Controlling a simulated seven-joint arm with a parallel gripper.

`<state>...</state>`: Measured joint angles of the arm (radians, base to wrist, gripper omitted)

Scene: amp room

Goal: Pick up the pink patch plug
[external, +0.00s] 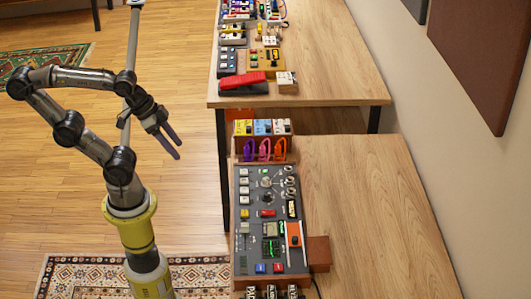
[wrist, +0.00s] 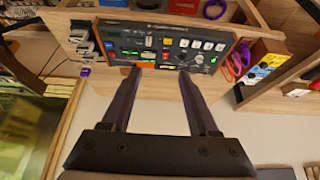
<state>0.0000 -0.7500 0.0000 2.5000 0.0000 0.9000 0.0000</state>
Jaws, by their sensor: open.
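The pink patch plug (external: 264,149) is the middle one of three looped plugs in front of the small coloured pedals, between a purple plug (external: 249,150) and an orange-red plug (external: 280,149). In the wrist view the looped plugs are small, at the right beside the panel, and the pink one (wrist: 236,61) is hard to separate from its neighbours. My gripper (external: 168,143) is open and empty, in the air left of the table and well apart from the plugs. In the wrist view its two dark fingers (wrist: 160,73) are spread below the control panel.
A grey control panel (external: 268,215) with knobs and buttons lies on the near table (external: 375,215). A far table (external: 345,75) carries more pedals and a red one (external: 242,80). The near table's right side is clear.

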